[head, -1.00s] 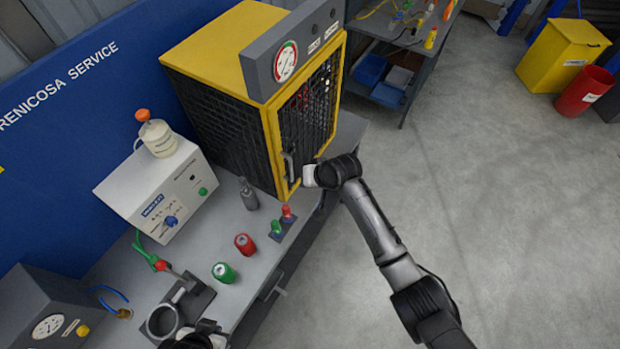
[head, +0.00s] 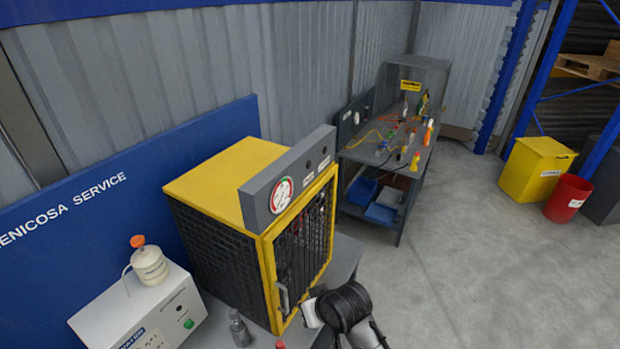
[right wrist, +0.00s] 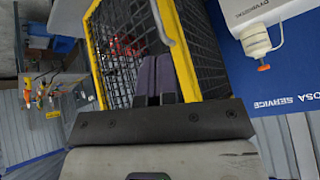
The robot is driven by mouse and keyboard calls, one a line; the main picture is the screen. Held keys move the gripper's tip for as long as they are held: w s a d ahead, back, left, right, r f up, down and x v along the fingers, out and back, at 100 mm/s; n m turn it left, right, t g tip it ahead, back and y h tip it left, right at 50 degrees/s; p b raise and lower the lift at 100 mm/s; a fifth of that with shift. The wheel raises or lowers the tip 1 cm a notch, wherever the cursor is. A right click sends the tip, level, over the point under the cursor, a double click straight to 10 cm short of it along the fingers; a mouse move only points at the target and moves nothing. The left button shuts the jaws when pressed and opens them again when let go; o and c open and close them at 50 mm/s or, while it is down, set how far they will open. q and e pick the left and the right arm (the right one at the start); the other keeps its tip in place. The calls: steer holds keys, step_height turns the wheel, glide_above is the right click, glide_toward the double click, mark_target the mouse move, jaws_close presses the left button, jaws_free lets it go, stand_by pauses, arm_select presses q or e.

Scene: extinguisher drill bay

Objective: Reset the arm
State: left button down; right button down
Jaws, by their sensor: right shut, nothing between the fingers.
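My right gripper (right wrist: 160,80) is shut, with its two dark fingers together and nothing between them, in the right wrist view. Its pale body (head: 310,311) shows at the bottom of the head view, just right of the door handle (head: 284,298) of a yellow and black mesh cage (head: 215,190). I cannot tell whether the fingertips touch the handle. The cage door (head: 300,245) looks closed. The cage also fills the middle of the right wrist view (right wrist: 120,50). My left gripper is not in view.
A white box unit (head: 140,310) and a grey bottle (head: 239,328) stand left of my right arm. A cluttered grey workbench (head: 385,150), a yellow bin (head: 535,170) and a red bin (head: 567,197) stand further back. Open floor (head: 470,270) lies to the right.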

step_height(320, 180, up, 8)
steer(key=d+t, duration=0.3)
steer(key=s+d+m+t+h, duration=0.1)
steer(key=s+d+t+h, duration=0.1)
steer(key=s+d, duration=0.7)
steer(key=s+d+f+g, duration=0.2)
steer(key=s+f, duration=0.4)
steer(key=s, duration=0.3)
steer(key=s+d+f+m+g+h, duration=0.1)
steer(key=s+d+f, duration=0.3)
steer(key=s, duration=0.5)
steer(key=s+d+f+m+g+h, duration=0.1)
steer(key=s+d+f+g, duration=0.2)
steer(key=s+f, duration=0.5)
steer(key=shift+s+d+f+g, duration=0.2)
steer(key=shift+s+g, duration=0.1)
steer(key=shift+s, duration=0.3)
